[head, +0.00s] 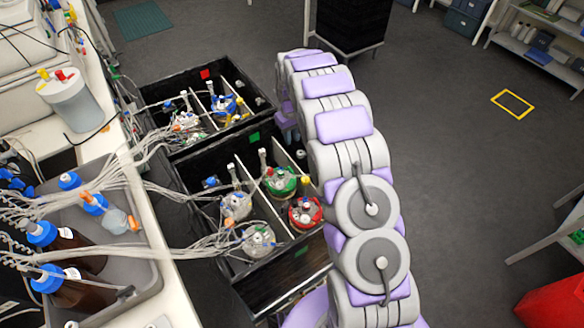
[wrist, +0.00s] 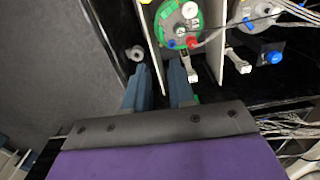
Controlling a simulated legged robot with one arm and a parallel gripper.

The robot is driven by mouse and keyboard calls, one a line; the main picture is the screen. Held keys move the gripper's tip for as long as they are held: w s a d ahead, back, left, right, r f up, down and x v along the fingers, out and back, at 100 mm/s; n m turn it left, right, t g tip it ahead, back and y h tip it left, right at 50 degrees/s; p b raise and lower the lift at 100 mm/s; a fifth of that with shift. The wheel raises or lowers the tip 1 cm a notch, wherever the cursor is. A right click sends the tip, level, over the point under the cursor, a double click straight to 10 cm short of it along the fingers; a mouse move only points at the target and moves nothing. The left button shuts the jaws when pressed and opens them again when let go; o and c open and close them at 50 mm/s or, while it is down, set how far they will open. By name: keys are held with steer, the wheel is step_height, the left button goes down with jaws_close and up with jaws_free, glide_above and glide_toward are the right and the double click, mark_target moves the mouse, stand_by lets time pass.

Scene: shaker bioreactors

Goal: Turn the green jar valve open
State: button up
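The green jar (head: 280,181) sits in the near black box, behind the red jar (head: 305,212). In the wrist view the green-lidded jar (wrist: 181,22) is at the top, with hoses and small fittings on its lid. A white valve (wrist: 188,68) with a dark top is just below that jar, close beside the right fingertip. My gripper (wrist: 160,74) is open, its two blue-grey fingers pointing up toward the jar with nothing seen between them but a thin divider edge. I cannot tell whether the right finger touches the valve. The arm hides my gripper in the head view.
White dividers (wrist: 153,30) split the box. Another white valve (wrist: 238,62) and a blue-capped jar (wrist: 258,14) are to the right. Tubes run to a grey tray (head: 150,270) on the bench. Open floor lies right of my arm.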

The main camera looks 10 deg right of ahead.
mark_target(291, 170)
steer(key=f, duration=0.6)
steer(key=f+b, duration=0.1)
steer(key=f, duration=0.5)
steer(key=f+b, duration=0.1)
steer(key=f, duration=0.5)
steer(key=shift+w+f, duration=0.4)
steer(key=shift+c, duration=0.5)
jaws_close()
